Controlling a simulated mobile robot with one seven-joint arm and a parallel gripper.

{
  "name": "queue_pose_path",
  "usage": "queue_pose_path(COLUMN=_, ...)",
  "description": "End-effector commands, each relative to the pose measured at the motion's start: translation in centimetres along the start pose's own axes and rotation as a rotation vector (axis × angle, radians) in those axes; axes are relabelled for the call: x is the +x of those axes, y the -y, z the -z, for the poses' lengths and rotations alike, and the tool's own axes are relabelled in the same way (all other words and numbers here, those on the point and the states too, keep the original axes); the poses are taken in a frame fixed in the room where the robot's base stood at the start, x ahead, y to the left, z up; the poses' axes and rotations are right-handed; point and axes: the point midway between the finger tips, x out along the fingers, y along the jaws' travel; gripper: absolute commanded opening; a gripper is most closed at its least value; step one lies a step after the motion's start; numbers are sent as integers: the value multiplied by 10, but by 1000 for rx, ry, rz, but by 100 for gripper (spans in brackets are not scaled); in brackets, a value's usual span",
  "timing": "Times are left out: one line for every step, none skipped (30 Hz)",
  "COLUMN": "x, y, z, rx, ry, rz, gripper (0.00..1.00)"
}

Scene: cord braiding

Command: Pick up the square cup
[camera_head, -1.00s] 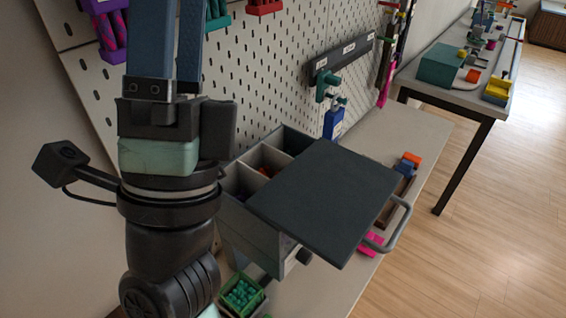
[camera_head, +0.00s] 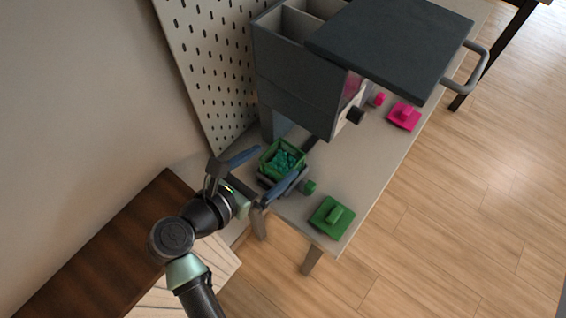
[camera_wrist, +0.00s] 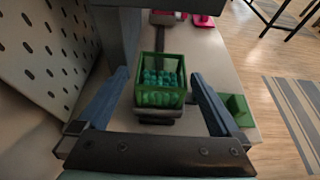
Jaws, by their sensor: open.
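The square cup is a small green open box filled with teal beads. In the head view its rim (camera_head: 264,163) shows near the table's near end, and in the wrist view its front wall (camera_wrist: 160,99) is centred ahead. It sits upright on a dark base (camera_wrist: 158,115). My gripper (camera_head: 281,161) is open, with one blue finger on each side of the cup. In the wrist view my gripper (camera_wrist: 160,76) shows visible gaps between both fingers and the cup walls. Nothing is held.
A grey compartment box (camera_head: 297,88) with a dark top panel (camera_head: 395,40) and handle stands just behind the cup. A green knobbed piece (camera_head: 330,217) lies to its right, a pink one (camera_head: 404,117) further back. A pegboard (camera_head: 215,70) rises at left.

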Motion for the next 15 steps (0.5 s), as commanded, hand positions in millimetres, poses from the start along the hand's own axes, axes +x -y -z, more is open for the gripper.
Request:
queue_pose_path(x=9, y=0, z=0, rx=0, ry=0, rz=2, gripper=100)
queue_pose_path(x=13, y=0, z=0, rx=0, ry=1, rz=3, gripper=100)
queue_pose_path(x=18, y=0, z=0, rx=0, ry=1, rz=2, gripper=100)
queue_pose_path(x=20, y=0, z=0, rx=0, ry=2, rz=1, gripper=100)
queue_pose_path(x=22, y=0, z=0, rx=0, ry=2, rz=1, gripper=100)
queue_pose_path(x=24, y=0, z=0, rx=0, ry=2, rz=1, gripper=100)
queue_pose_path(x=26, y=0, z=0, rx=0, ry=2, rz=1, gripper=100)
queue_pose_path(x=28, y=0, z=0, rx=0, ry=2, rz=1, gripper=100)
queue_pose_path(x=31, y=1, z=1, rx=0, ry=2, rz=1, gripper=100)
queue_pose_path(x=34, y=1, z=2, rx=0, ry=2, rz=1, gripper=100)
queue_pose_path(x=39, y=2, z=3, rx=-1, ry=1, rz=2, gripper=100)
queue_pose_path(x=45, y=3, z=4, rx=-1, ry=1, rz=2, gripper=100)
queue_pose_path(x=50, y=3, z=5, rx=-1, ry=1, rz=2, gripper=100)
queue_pose_path(x=55, y=4, z=6, rx=-1, ry=1, rz=2, gripper=100)
queue_pose_path(x=61, y=4, z=6, rx=1, ry=2, rz=2, gripper=100)
